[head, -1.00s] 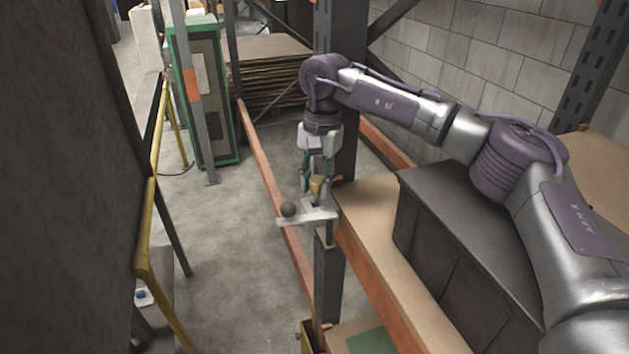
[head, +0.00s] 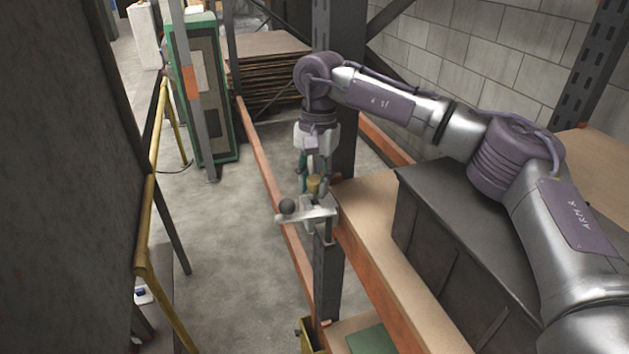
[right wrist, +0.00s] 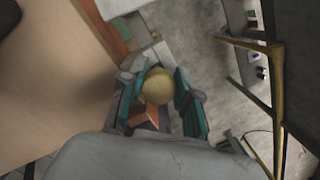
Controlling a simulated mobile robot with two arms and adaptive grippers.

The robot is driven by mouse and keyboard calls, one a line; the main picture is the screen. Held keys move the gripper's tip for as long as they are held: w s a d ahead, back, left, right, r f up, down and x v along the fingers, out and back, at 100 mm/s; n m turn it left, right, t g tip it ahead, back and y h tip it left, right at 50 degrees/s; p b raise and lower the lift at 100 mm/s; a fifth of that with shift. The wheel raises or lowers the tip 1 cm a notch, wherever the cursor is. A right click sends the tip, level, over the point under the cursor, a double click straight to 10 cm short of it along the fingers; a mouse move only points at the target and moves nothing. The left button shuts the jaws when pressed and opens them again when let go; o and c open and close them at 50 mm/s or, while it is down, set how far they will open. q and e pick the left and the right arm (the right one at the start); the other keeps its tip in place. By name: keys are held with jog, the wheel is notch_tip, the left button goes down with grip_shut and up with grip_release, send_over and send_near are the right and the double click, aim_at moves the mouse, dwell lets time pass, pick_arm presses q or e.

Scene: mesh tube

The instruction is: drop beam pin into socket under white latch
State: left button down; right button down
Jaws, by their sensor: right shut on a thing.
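The beam pin has a brass-yellow round head (head: 313,186), which also shows in the right wrist view (right wrist: 157,86). My right gripper (head: 314,182) points down and is shut on the pin, its teal fingers on either side of the head. The white latch (head: 322,208) is a pale plate with a dark ball knob (head: 287,206), at the top of a short grey post (head: 328,280). The pin is right over or at the latch plate; I cannot tell if they touch. The socket and the pin's lower end are hidden. My left gripper is not in view.
A wooden shelf with an orange beam (head: 375,255) lies right of the post, carrying a dark box (head: 450,235). A long orange beam (head: 262,165) runs behind. A yellow rail (head: 150,225) stands at left. The floor between is clear.

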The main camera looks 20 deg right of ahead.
jog(key=shift+f+b, duration=0.45)
jog(key=shift+f, duration=0.15)
dwell(0.4)
jog(key=shift+f, duration=0.1)
